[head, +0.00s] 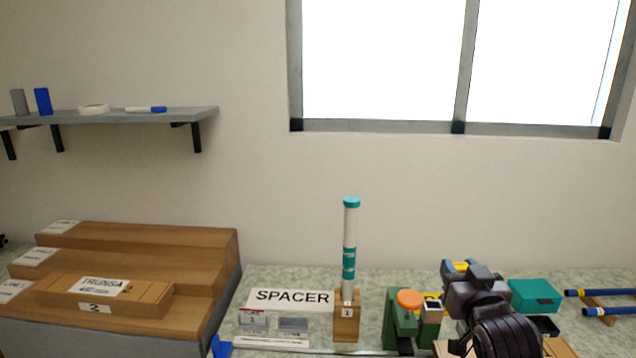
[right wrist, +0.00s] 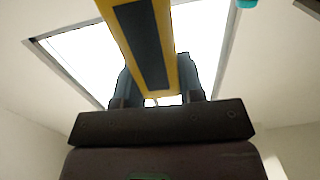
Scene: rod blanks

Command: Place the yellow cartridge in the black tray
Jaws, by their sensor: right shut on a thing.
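My right gripper (head: 462,270) is raised over the right part of the bench and shut on the yellow cartridge. A small yellow part of the cartridge (head: 461,265) shows at the gripper in the head view. In the right wrist view the cartridge (right wrist: 186,70) is a long yellow bar with a dark face, gripped between the two fingers (right wrist: 160,88). A small black open shape (head: 546,325), perhaps the black tray, shows just right of my right arm, partly hidden. My left gripper is not in view.
A green fixture with an orange knob (head: 409,299) stands left of my right gripper. A tall white tube with teal bands (head: 350,245) stands in a wooden block. A teal box (head: 535,294) and blue rods (head: 603,293) lie right. Wooden steps (head: 190,245) stand left.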

